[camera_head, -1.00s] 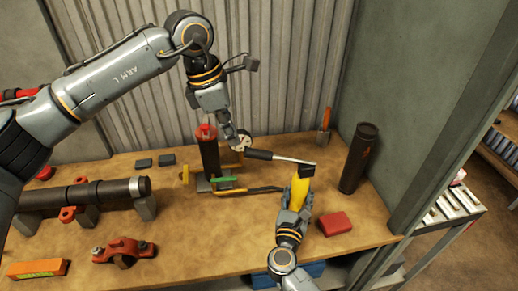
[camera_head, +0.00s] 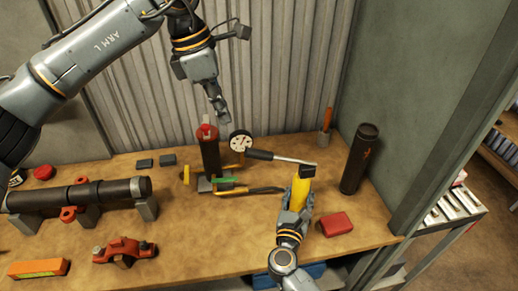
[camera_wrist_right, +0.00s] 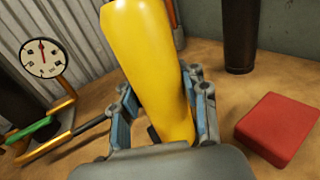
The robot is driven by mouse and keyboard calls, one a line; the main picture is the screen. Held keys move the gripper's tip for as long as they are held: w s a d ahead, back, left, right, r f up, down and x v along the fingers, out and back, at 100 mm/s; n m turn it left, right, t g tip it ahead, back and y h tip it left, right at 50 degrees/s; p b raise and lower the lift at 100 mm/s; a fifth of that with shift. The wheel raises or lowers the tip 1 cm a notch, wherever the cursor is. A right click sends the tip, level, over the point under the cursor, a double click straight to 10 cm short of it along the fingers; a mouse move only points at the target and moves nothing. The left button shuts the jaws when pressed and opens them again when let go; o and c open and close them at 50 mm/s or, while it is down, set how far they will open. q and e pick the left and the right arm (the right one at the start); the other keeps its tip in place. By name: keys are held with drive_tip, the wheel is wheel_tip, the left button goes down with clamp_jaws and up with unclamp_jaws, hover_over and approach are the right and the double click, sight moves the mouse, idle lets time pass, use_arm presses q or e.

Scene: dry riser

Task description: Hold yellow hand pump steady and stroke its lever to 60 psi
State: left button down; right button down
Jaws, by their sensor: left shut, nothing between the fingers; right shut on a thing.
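The yellow hand pump (camera_head: 301,190) stands upright at the right of the bench. My right gripper (camera_head: 297,200) is shut around its body; the wrist view shows the yellow body (camera_wrist_right: 160,65) between the fingers. The pump's lever (camera_head: 280,158) runs roughly level leftward from the black head (camera_head: 307,170), a silver rod ending in a black grip. The gauge (camera_head: 240,141) stands behind the grip; its dial (camera_wrist_right: 42,57) shows the needle pointing about upward, numbers too small to read. My left gripper (camera_head: 223,116) is shut and empty, above and left of the gauge, apart from the lever.
A dark red-topped cylinder (camera_head: 209,152) stands left of the gauge, with a green handle (camera_head: 224,180) at its base. Pipe (camera_head: 85,193) and red clamp (camera_head: 124,250) are at left.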

drive_tip(key=c, duration=0.6)
unclamp_jaws()
